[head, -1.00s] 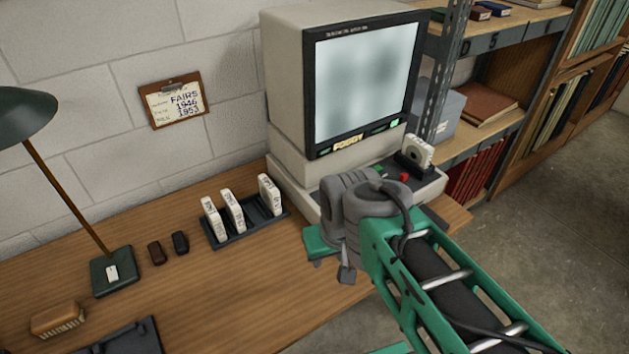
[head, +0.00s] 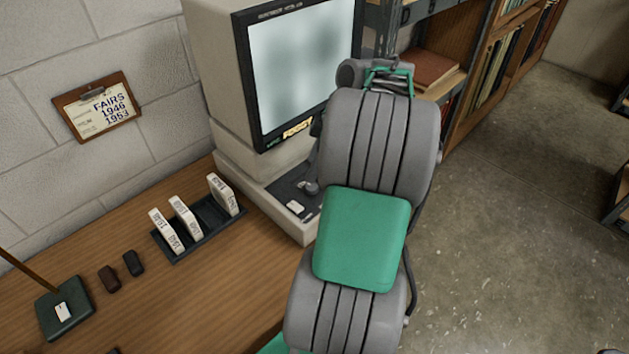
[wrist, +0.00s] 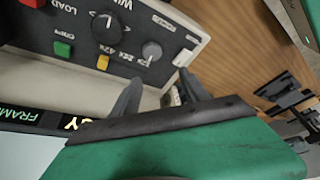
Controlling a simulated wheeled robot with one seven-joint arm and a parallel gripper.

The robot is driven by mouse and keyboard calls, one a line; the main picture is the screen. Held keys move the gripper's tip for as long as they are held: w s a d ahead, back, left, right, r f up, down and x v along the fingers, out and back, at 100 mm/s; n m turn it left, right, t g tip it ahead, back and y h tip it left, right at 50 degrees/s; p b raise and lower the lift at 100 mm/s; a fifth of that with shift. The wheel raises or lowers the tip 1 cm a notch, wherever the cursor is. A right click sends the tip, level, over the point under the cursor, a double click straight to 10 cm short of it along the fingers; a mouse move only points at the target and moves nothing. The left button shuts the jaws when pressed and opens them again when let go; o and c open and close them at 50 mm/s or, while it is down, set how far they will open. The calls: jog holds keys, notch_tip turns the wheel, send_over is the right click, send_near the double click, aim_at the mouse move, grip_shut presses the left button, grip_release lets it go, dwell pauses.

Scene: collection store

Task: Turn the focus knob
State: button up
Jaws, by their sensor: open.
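The microfilm reader (head: 225,147) stands on the desk with a blurred grey screen (head: 300,78) and a yellow "FOGGY" sign (head: 297,129). In the wrist view its control panel carries a knob by the "WIN..." lettering (wrist: 103,22) and a grey knob (wrist: 151,50) nearer my gripper. Which is the focus knob I cannot read. A yellow button (wrist: 103,62) and a green button (wrist: 62,48) sit beside them. My gripper (wrist: 160,90) is open and empty, its fingers apart near the grey knob's panel edge. In the head view my arm hides the gripper and much of the panel.
A dark rack (head: 205,226) with white film boxes stands left of the reader, near two small dark items (head: 120,270). A clipboard (head: 98,107) hangs on the wall. Shelves (head: 476,60) stand behind, right of the reader.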

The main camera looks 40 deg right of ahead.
aim_at(313, 186)
jog(key=shift+n, duration=0.4)
jog(key=f, duration=0.7)
jog(key=shift+w+d+f+b, duration=0.15)
jog(key=shift+d+f+b, duration=0.15)
jog(key=shift+f+b, duration=0.05)
jog(key=shift+c, duration=0.2)
grip_shut()
